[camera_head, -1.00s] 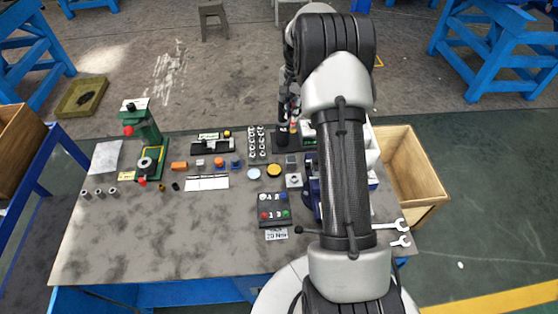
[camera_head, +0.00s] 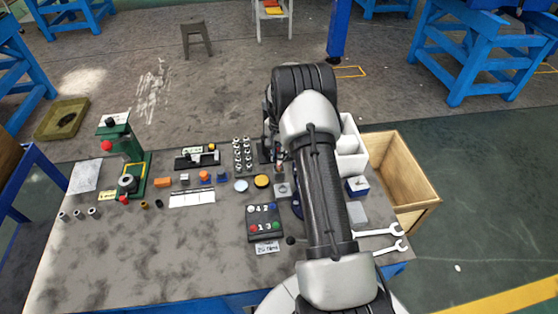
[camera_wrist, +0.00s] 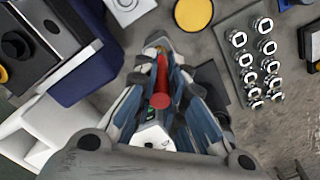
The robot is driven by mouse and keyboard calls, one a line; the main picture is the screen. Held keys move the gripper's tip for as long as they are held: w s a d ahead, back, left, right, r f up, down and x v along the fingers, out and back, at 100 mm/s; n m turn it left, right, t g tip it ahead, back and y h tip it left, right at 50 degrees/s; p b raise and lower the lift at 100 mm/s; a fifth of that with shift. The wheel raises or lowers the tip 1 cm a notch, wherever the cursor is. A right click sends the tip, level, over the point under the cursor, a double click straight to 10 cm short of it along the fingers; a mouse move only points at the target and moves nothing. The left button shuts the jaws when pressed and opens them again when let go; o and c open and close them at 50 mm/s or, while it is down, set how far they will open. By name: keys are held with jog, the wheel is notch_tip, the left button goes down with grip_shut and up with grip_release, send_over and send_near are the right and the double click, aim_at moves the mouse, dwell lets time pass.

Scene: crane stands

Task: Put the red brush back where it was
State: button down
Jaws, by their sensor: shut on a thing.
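My gripper (camera_wrist: 160,62) is shut on the red brush (camera_wrist: 161,85) in the wrist view. The brush shows as a red rod between the two fingers, its near end toward the camera. Its far end is hard to make out. In the head view my arm hides the brush and most of the gripper, which is over the back of the bench right of the socket tray (camera_head: 243,155). A dark pad (camera_wrist: 210,85) lies beside the fingers in the wrist view. A white item with a green spot (camera_wrist: 155,132) shows beneath the brush.
The socket tray also shows in the wrist view (camera_wrist: 248,65). A yellow disc (camera_head: 262,181) and a button box (camera_head: 265,223) lie nearer the front.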

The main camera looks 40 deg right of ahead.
jog(key=shift+f, duration=1.35)
jog(key=shift+f+b, duration=0.15)
jog(key=shift+b, duration=0.2)
jog(key=c, duration=1.7)
grip_release()
jog(key=shift+o, duration=0.2)
